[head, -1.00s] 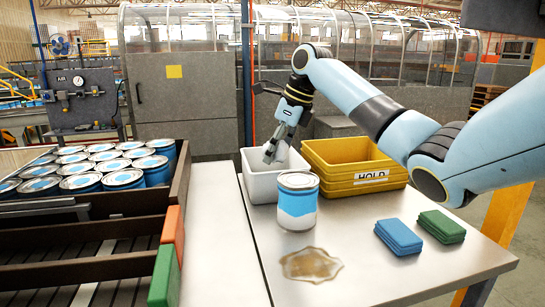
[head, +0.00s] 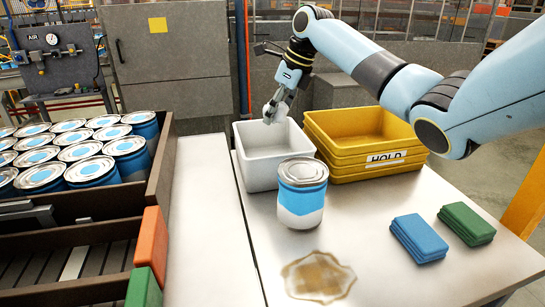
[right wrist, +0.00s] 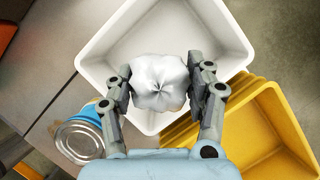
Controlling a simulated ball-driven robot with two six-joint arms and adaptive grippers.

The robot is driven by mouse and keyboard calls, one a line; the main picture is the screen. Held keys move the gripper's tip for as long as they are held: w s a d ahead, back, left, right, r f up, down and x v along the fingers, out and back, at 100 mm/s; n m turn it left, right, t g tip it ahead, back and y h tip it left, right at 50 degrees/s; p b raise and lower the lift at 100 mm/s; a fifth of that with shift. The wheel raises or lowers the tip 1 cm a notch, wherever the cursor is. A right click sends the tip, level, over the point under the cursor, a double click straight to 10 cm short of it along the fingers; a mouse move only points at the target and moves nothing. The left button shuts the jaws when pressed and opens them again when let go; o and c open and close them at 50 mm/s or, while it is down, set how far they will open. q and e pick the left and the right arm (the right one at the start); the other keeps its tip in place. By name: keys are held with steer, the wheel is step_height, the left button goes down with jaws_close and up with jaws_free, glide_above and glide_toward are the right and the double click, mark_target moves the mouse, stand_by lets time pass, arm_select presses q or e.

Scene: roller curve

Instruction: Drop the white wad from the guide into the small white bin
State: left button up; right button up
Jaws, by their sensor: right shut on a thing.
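The white wad (right wrist: 159,82) is crumpled and sits between the two fingers of my right gripper (right wrist: 160,88) in the right wrist view. My right gripper (head: 274,112) is shut on the wad and holds it over the small white bin (head: 258,177). In the right wrist view the bin (right wrist: 98,52) spreads out behind the wad, and its visible floor is empty. The wad also shows in the head view (head: 270,110), at the rim height of the bin in the picture. My left gripper is not in view. The guide is hidden or out of view.
A yellow stack of HOLD bins (head: 340,170) stands right of the white bin. A blue and white can (head: 302,200) stands in front, near a brown spill (head: 318,277). A blue pad (head: 418,238) and green pad (head: 467,224) lie right. Several cans fill the left rack (head: 160,180).

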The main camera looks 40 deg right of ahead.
steer(key=shift+f, duration=0.35)
steer(key=o, duration=0.9)
steer(key=shift+c, duration=0.2)
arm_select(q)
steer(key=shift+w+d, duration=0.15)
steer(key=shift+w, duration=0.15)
arm_select(e)
steer(key=shift+s+r, duration=0.1)
steer(key=v, duration=1.1)
steer(key=shift+s+r, duration=0.25)
steer(key=shift+r, duration=0.1)
steer(key=shift+f, duration=0.1)
